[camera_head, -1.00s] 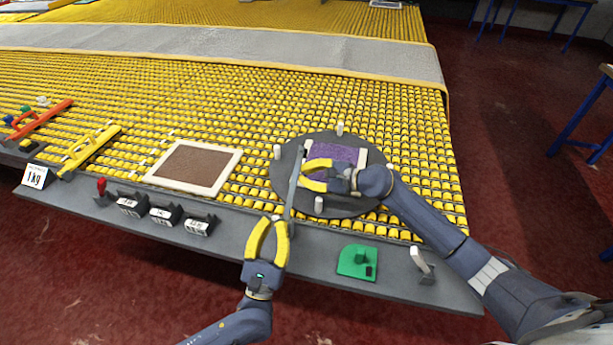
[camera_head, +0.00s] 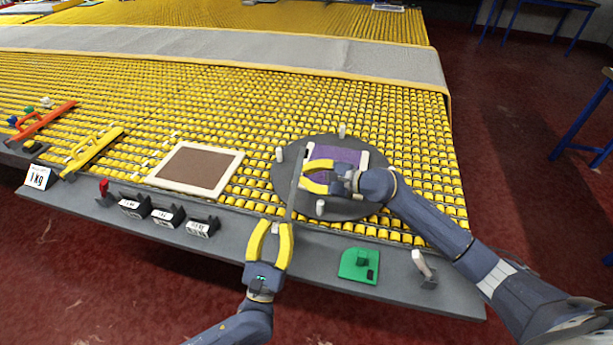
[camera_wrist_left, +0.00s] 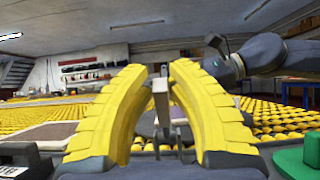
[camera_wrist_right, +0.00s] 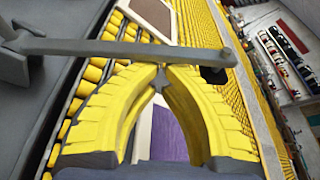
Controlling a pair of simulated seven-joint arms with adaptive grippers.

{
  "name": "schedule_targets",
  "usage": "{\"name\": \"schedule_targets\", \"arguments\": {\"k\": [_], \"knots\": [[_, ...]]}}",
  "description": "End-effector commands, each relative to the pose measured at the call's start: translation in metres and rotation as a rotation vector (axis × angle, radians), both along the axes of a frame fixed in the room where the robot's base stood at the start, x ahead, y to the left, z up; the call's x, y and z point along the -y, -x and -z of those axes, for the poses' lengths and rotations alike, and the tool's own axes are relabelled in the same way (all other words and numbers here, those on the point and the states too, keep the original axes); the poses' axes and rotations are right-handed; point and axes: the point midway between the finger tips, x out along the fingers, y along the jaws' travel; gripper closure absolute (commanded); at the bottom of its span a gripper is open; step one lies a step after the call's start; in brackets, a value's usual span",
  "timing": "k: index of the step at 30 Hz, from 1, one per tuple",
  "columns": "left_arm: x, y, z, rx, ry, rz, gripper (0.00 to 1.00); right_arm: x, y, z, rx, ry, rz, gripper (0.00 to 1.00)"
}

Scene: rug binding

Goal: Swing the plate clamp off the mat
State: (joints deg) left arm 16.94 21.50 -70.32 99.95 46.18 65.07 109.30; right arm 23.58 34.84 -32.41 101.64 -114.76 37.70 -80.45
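The plate clamp (camera_head: 296,190) is a thin grey bar reaching from the front ledge over the left part of a round dark plate (camera_head: 352,208). The purple mat (camera_head: 348,157) lies in a pale frame on that plate, partly hidden by my right gripper. My right gripper (camera_head: 303,175) hovers over the plate with its fingertips at the bar. In the right wrist view the bar (camera_wrist_right: 120,48) crosses just past the nearly meeting tips, with a black pad at its end. My left gripper (camera_head: 275,224) is open at the clamp's near end; a grey post (camera_wrist_left: 161,100) shows between its fingers.
White pegs (camera_head: 320,207) stand around the plate. A green block (camera_head: 358,265) and a pale lever (camera_head: 421,263) sit on the ledge at right. Black labelled boxes (camera_head: 202,227) line the ledge at left. A brown framed mat (camera_head: 194,167) lies on yellow rollers.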

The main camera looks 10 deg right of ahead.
Motion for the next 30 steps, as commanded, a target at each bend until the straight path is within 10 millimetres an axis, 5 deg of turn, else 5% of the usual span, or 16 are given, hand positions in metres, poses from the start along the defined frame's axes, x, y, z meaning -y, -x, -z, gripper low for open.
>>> {"name": "schedule_targets", "arguments": {"k": [5, 16, 30], "knots": [[0.000, 0.000, 0.000, 0.000, 0.000, 0.000, 0.64, 0.000, -0.001, -0.001, 0.002, -0.002, 0.000, 1.00], [-0.003, 0.006, 0.005, -0.001, -0.001, 0.001, 0.64, 0.000, 0.000, 0.000, 0.000, 0.001, 0.001, 1.00], [-0.031, 0.061, 0.049, -0.002, -0.001, 0.000, 0.64, 0.001, 0.000, 0.001, -0.001, 0.001, 0.001, 1.00]]}}
